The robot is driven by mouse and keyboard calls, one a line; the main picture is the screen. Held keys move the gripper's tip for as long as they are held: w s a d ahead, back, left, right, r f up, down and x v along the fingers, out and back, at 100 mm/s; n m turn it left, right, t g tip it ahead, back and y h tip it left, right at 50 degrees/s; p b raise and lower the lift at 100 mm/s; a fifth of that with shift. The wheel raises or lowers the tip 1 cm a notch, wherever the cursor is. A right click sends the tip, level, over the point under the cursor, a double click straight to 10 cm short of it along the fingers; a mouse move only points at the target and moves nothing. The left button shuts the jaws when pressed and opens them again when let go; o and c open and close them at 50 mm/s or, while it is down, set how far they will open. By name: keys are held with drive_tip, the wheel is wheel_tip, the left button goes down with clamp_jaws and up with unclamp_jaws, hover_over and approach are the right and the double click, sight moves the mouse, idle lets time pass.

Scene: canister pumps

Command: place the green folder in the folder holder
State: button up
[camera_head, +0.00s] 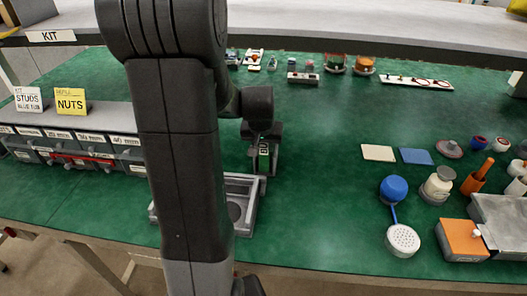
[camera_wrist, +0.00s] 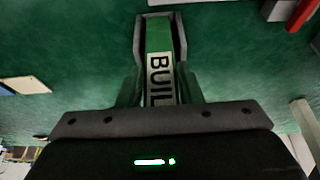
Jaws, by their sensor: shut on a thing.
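The green folder (camera_wrist: 159,42) has a white label reading "BUIL", its remaining letters hidden by my gripper. My gripper (camera_wrist: 160,88) is shut on it, one finger on each side. In the wrist view the grey folder holder (camera_wrist: 140,36) has walls around the far end of the folder. The folder appears to be between those walls; how deep it sits, I cannot tell. In the head view the folder (camera_head: 264,160) shows small and upright below my gripper (camera_head: 264,140), with the dark holder sides close against it.
A grey tray (camera_head: 247,217) stands just in front of the folder, partly behind my arm. Labelled bins (camera_head: 75,140) stand at the left. Green bench between is clear.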

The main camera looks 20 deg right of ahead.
sight(264, 155)
drive_tip(key=shift+f, duration=1.45)
drive_tip(key=shift+f, duration=0.15)
drive_tip(key=o, duration=1.1)
drive_tip(key=shift+r, duration=0.65)
drive_tip(key=v, duration=1.1)
drive_tip(key=shift+s+a+r, duration=0.1)
